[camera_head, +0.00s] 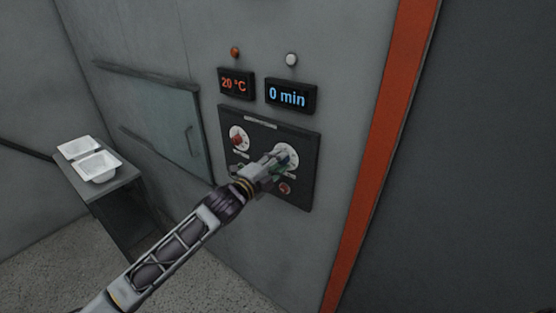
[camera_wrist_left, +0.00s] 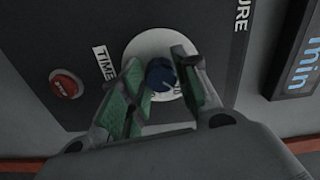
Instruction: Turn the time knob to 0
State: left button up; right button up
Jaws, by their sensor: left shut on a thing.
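The time knob (camera_wrist_left: 160,73) is dark blue and sits on a white round dial (camera_wrist_left: 143,48) beside the TIME label in the left wrist view. In the head view its white dial (camera_head: 291,153) shows on the right of the black panel, and the knob is hidden behind my gripper. My left gripper (camera_wrist_left: 163,88) has its green-padded fingers around the knob, shut on it; it also shows in the head view (camera_head: 276,165). The time display (camera_head: 287,96) reads 0 min in blue. My right gripper is in neither view.
The black panel (camera_head: 225,121) also carries a red temperature knob (camera_head: 237,140) and a red button (camera_head: 285,188). A display above reads 20 °C (camera_head: 235,84). A glass door (camera_head: 160,125) is at left. White trays (camera_head: 98,166) stand on a side table (camera_head: 104,185).

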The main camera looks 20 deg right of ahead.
pick_arm(q)
jog(key=shift+f+n+p, duration=0.2)
jog(key=shift+n+p, duration=0.65)
jog(key=shift+n, duration=3.45)
jog(key=o, duration=1)
jog(key=shift+v, duration=6)
